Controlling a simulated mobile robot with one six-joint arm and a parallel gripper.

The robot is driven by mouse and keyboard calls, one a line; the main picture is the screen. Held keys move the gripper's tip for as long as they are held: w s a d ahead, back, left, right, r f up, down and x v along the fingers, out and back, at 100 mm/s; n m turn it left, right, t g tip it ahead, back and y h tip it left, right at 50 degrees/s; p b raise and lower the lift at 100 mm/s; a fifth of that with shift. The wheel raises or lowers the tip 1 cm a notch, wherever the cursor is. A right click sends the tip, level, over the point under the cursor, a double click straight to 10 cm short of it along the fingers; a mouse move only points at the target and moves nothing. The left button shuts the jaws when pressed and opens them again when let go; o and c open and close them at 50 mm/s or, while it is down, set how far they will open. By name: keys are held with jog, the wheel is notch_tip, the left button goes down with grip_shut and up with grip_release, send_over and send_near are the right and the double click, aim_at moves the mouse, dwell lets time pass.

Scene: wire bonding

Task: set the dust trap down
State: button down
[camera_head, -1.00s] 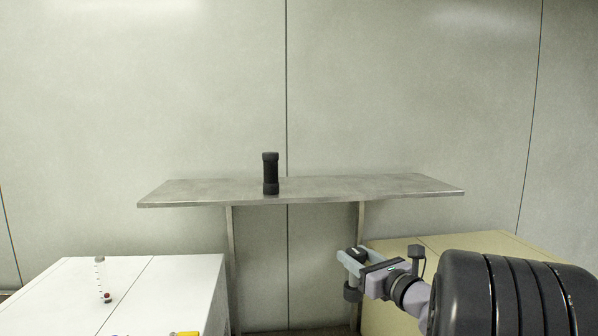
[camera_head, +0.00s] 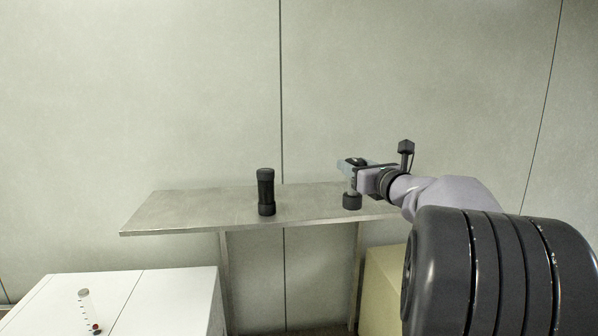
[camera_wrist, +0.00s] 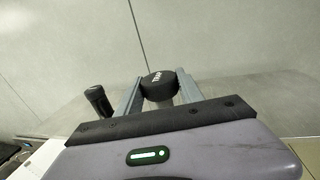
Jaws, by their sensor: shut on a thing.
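The dust trap (camera_head: 352,201) is a short upright cylinder with black ends and a greyer middle. My gripper (camera_head: 352,172) is shut on its upper part, and the black lower end hangs below the fingers. In the head view it appears over the right part of the metal shelf (camera_head: 200,213); whether its base touches the shelf cannot be told. In the wrist view, the black cap of the dust trap (camera_wrist: 160,85), with white lettering, sits between the two grey fingers (camera_wrist: 160,92).
A black cylinder with wide ends (camera_head: 266,192) stands upright on the shelf, left of my gripper. It also shows in the wrist view (camera_wrist: 98,100). Shelf between them is clear.

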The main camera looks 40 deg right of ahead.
jog(key=w+d+f+p, duration=0.1)
jog(key=w+d+f, duration=0.2)
jog(key=w+f, duration=0.1)
jog(key=shift+w+d, duration=0.3)
jog(key=shift+w, duration=0.25)
jog(key=shift+f, duration=0.1)
jog(key=c, duration=0.7)
grip_release()
jog(key=shift+f, duration=0.1)
jog(key=shift+c, duration=0.2)
